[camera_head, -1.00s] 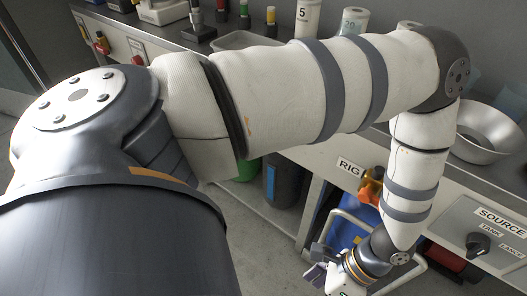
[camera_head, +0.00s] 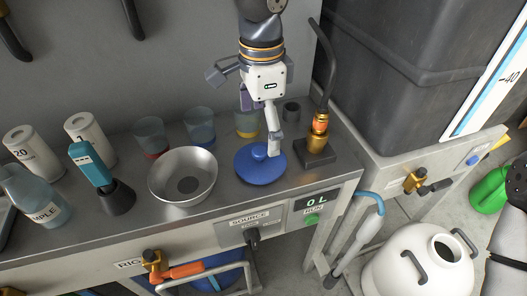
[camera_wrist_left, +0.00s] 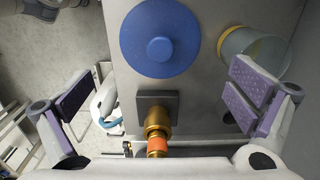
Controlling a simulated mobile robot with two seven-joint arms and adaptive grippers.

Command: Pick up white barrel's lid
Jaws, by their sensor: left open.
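A round blue lid with a central knob (camera_head: 260,163) lies flat on the grey bench, near its right end. It also shows from above in the left wrist view (camera_wrist_left: 160,38). The white barrel (camera_head: 418,262) stands on the floor at lower right, its round mouth uncovered. My left gripper (camera_head: 259,122) is open and empty, above and just behind the lid, apart from it. In the left wrist view its purple-padded fingers are spread wide, with the lid at the top, beyond the space between them. My right gripper is out of view.
A brass-and-orange hose fitting (camera_head: 318,135) on a dark block stands just right of the lid. A metal bowl (camera_head: 183,176) stands to its left. A yellow-tinted beaker (camera_head: 247,124) is behind it. The bench's front edge is close.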

